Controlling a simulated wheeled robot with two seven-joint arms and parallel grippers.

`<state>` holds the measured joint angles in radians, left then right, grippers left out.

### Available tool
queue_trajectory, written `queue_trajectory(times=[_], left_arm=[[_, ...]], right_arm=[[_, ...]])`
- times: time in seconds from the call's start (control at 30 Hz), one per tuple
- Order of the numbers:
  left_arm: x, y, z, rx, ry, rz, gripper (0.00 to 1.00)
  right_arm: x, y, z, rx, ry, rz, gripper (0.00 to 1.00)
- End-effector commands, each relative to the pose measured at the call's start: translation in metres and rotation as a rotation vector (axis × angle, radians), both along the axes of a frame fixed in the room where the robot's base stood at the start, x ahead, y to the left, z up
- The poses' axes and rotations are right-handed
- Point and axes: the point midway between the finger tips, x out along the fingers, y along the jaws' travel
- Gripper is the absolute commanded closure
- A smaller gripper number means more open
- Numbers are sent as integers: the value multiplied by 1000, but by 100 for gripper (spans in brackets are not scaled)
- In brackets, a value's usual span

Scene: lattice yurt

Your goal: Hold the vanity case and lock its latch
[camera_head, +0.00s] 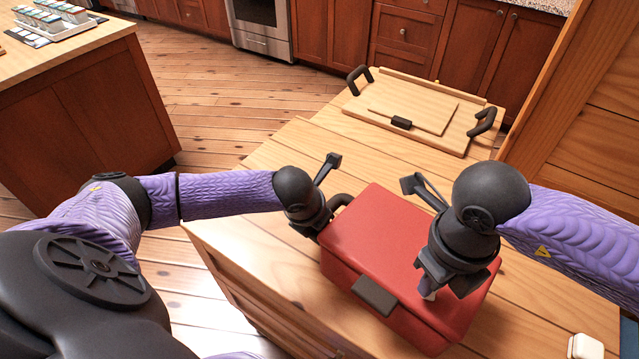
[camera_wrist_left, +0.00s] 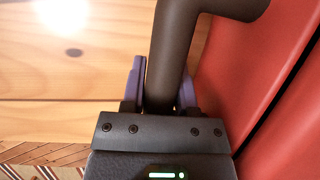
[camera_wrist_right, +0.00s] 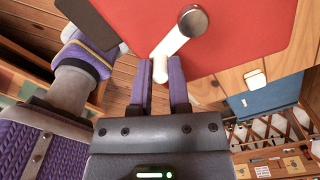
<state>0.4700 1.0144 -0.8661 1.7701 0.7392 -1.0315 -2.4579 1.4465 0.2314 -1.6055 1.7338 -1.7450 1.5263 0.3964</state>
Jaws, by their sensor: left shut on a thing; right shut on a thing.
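The red vanity case (camera_head: 385,235) stands on the wooden surface with its lid down and a dark block (camera_head: 375,295) on its front edge. My left gripper (camera_head: 322,218) is at its left end, shut on the dark bar handle (camera_wrist_left: 172,60), which passes between the fingers. My right gripper (camera_head: 428,286) is over the case's right part, pointing down. In the right wrist view its fingers (camera_wrist_right: 163,78) are shut on the end of a pale latch lever (camera_wrist_right: 176,42) with a round grey pivot on the red face. The head view mostly hides this lever.
A wooden board with dark handles (camera_head: 410,108) lies behind the case. A small white item (camera_head: 585,346) sits at the front right. A wooden panel (camera_head: 590,110) rises at the right. The surface between case and board is clear.

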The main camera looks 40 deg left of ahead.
Motion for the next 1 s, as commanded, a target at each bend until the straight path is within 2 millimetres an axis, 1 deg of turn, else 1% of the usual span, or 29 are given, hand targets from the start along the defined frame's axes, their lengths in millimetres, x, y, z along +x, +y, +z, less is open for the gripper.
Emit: queue_trajectory(times=[0.2,0.43,0.57,0.7,0.73,0.77,0.8,0.87,0.9,0.97,1.0], left_arm=[[0,-1,0,-2,-1,0,100],[0,0,0,-2,-1,1,100],[0,0,0,-2,-1,1,100],[0,-1,0,-3,-1,1,100],[0,-1,0,-3,-1,1,100],[0,-1,0,-3,-1,1,100],[0,-1,0,-2,-1,0,100],[0,-1,0,-2,-1,0,100],[0,-1,0,-2,-1,0,100],[0,-1,0,-2,-1,0,100],[0,0,0,-1,-2,1,100]], right_arm=[[-3,14,0,3,1,2,100],[-3,14,0,2,1,1,100],[-3,19,0,2,1,2,100],[-3,19,0,3,1,1,100],[-3,19,0,3,1,1,77],[-3,19,0,3,1,1,71],[-3,19,0,3,1,1,62],[-3,19,0,3,1,1,49],[-3,19,0,1,0,1,41],[-3,19,0,1,0,1,28],[-3,19,0,1,0,1,20]])
